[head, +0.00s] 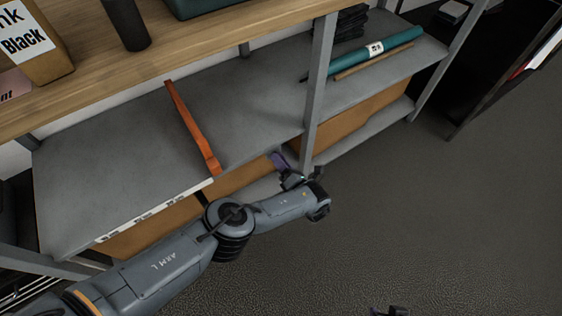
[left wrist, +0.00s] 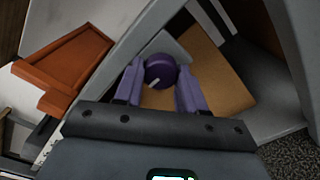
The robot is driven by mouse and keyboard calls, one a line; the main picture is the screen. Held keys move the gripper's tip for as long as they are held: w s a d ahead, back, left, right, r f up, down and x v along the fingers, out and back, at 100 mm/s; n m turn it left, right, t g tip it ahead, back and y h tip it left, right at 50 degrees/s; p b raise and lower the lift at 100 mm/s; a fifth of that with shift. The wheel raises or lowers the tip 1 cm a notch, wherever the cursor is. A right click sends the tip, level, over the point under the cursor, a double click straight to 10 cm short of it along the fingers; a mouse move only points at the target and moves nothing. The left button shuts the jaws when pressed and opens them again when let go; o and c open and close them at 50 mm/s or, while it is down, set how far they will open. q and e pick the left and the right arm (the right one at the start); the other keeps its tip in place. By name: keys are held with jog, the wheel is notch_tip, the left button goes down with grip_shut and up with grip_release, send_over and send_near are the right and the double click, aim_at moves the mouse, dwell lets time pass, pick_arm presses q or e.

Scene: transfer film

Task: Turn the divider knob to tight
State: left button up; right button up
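The divider (head: 192,126) is an orange strip standing across the grey middle shelf in the head view. Its orange end also shows at the left of the left wrist view (left wrist: 72,62). The knob (left wrist: 160,71) is a round dark purple dial with a pale pointer mark toward its lower edge. My left gripper (head: 283,168) is by the shelf's front edge, near the upright. In the left wrist view its purple fingers (left wrist: 160,76) are apart, one on each side of the knob, with a gap at the right. Contact cannot be told. My right gripper (head: 388,311) barely shows at the bottom edge.
A grey metal upright (head: 318,85) stands close to my left gripper. The middle shelf (head: 95,165) has labels along its front edge. A teal roll (head: 375,52) lies on the shelf to the right. A cardboard box (left wrist: 205,68) is behind the knob. Open floor (head: 430,210) lies to the right.

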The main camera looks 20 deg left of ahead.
pick_arm(q)
jog(key=o, duration=0.4)
jog(key=shift+o, duration=0.2)
jog(key=shift+d, duration=0.1)
jog(key=p+v, duration=0.2)
jog(key=v, duration=0.8)
jog(key=shift+s+d, duration=0.2)
jog(key=shift+s, duration=0.1)
